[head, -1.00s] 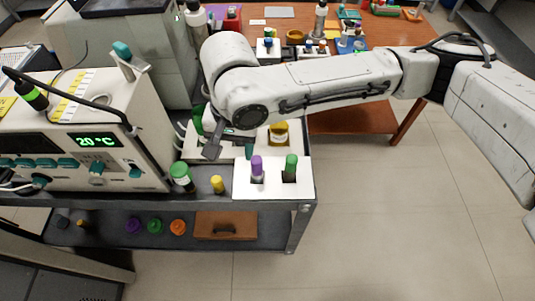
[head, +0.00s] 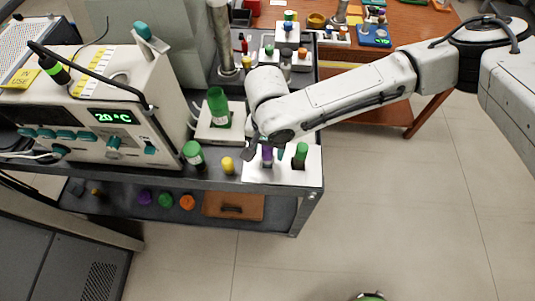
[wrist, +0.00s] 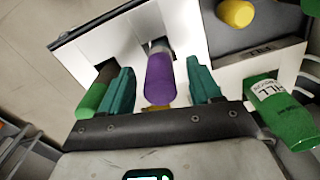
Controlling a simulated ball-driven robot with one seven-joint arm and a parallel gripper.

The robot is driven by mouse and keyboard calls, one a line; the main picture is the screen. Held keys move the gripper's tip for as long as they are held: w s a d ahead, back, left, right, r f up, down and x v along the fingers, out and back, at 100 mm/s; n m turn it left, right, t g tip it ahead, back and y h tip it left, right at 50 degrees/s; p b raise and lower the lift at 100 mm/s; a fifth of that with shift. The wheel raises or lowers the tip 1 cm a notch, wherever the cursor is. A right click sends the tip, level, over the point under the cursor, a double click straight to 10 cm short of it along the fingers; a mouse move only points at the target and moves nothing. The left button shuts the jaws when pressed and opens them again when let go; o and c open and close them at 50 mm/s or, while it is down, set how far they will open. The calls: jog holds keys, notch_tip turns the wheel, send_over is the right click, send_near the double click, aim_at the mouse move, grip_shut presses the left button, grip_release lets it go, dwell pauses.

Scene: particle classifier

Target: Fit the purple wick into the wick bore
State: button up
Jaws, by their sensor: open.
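The purple wick (head: 267,156) stands in an opening of a white block (head: 258,178) at the front right corner of the bench. In the wrist view the purple wick (wrist: 159,80) lies between the two teal fingers of my gripper (wrist: 163,88). The fingers are open, with a visible gap on each side of the wick. In the head view my gripper (head: 266,150) is low over the block and partly covers the wick. I cannot pick out the wick bore with certainty.
A green wick-like piece (head: 301,152) stands in the same block, just right of my gripper. A green-capped bottle (head: 194,153) and a small yellow piece (head: 228,165) stand to the left. A tall green cylinder (head: 217,104) is behind. The heater box (head: 100,92) fills the left.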

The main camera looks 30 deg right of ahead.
jog(key=shift+f, duration=0.65)
jog(key=shift+c, duration=0.4)
grip_shut()
